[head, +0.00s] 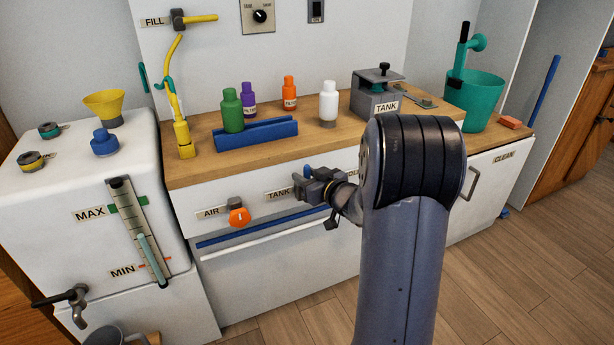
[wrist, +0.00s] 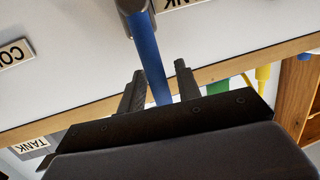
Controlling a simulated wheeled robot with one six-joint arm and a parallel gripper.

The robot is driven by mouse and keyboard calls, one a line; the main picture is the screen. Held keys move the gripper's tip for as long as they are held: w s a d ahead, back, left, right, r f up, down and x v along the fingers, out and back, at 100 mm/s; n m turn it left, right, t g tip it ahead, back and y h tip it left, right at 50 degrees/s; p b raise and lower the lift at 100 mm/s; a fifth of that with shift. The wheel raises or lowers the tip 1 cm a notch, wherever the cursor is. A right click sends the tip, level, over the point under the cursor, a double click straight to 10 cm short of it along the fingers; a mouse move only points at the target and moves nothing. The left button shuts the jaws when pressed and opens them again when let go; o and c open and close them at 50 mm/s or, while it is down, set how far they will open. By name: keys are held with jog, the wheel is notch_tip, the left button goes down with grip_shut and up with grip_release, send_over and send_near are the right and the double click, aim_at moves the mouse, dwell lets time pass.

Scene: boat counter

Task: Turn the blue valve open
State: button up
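The blue valve shows in the wrist view as a long blue handle (wrist: 148,52) hanging from a dark grey round hub at the top edge. In the head view only a small blue part (head: 308,171) shows above my gripper (head: 303,186), at the cabinet front beside the TANK label (head: 278,194). In the wrist view my gripper (wrist: 159,69) is open, with the handle running between its two dark fingers. The handle is close to the left finger, and a gap shows on the right. The handle's lower end is hidden behind the gripper body.
An orange valve (head: 238,215) sits left on the same panel, by the AIR label. Bottles, a blue rack (head: 256,134) and a grey tank box (head: 377,98) stand on the counter above. My arm hides part of the cabinet front.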

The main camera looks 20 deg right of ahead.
jog(key=shift+o, duration=0.4)
jog(key=shift+s, duration=0.1)
jog(key=shift+s+d+r, duration=0.15)
jog(key=shift+s, duration=0.2)
jog(key=p+v, duration=0.2)
jog(key=v, duration=0.7)
jog(key=shift+s, duration=0.45)
jog(key=b+x, duration=0.2)
jog(key=x, duration=0.9)
jog(key=shift+d, duration=0.25)
jog(key=shift+a, duration=0.15)
